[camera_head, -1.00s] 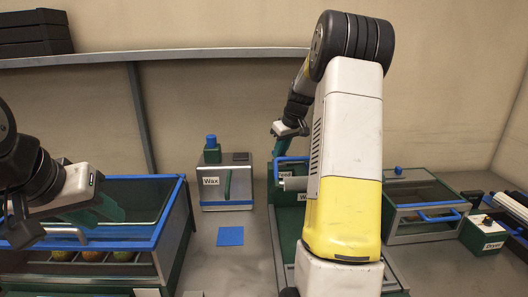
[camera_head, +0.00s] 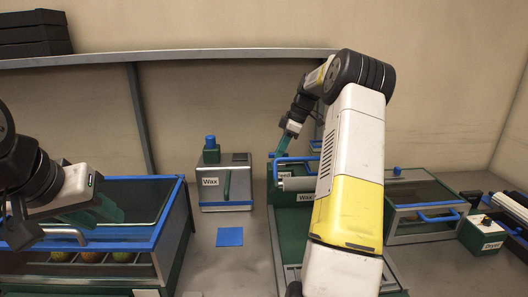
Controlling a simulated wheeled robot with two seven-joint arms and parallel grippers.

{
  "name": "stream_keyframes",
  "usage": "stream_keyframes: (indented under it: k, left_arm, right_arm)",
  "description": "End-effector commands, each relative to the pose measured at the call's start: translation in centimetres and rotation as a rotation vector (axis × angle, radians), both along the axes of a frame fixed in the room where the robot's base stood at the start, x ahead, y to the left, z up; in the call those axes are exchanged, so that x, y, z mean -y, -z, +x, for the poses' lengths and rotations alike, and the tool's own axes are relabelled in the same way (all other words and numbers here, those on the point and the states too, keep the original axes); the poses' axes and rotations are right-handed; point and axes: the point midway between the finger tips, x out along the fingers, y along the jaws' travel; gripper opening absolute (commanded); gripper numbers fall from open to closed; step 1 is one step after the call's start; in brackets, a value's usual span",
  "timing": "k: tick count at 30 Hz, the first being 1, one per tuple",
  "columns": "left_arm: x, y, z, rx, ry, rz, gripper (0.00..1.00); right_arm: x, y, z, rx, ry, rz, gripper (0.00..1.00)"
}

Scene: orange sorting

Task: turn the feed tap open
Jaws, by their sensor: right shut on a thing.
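The blue-rimmed bin (camera_head: 184,195) holds several fruits behind its front. A wax box (camera_head: 226,184) with a blue knob stands left of the feed unit, and a blue square (camera_head: 230,237) lies before it. A glass-lidded box (camera_head: 424,195) and dryer unit (camera_head: 484,238) stand right.

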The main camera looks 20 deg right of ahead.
Motion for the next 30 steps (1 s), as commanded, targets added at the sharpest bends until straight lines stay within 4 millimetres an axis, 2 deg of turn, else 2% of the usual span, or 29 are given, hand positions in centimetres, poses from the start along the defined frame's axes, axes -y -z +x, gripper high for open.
stream_keyframes:
  k: [9, 26, 27, 29, 30]
  left_arm:
    - [0.0, 0.0, 0.0, 0.0, 0.0, 0.0, 0.36]
    - [0.0, 0.0, 0.0, 0.0, 0.0, 0.0, 0.36]
    - [0.0, 0.0, 0.0, 0.0, 0.0, 0.0, 0.36]
    - [0.0, 0.0, 0.0, 0.0, 0.0, 0.0, 0.36]
    - [0.0, 0.0, 0.0, 0.0, 0.0, 0.0, 0.36]
  right_arm:
    - [0.13, 0.0, 0.11, 0.001, -0.121, -0.001, 0.0]
    - [0.17, -0.04, 0.1, 0.002, -0.146, -0.004, 0.0]
    - [0.17, -0.04, 0.1, 0.002, -0.146, -0.004, 0.22]
    - [0.16, -0.03, 0.11, 0.001, -0.145, -0.003, 0.34]
    - [0.15, -0.02, 0.1, 0.001, -0.145, -0.003, 0.36]
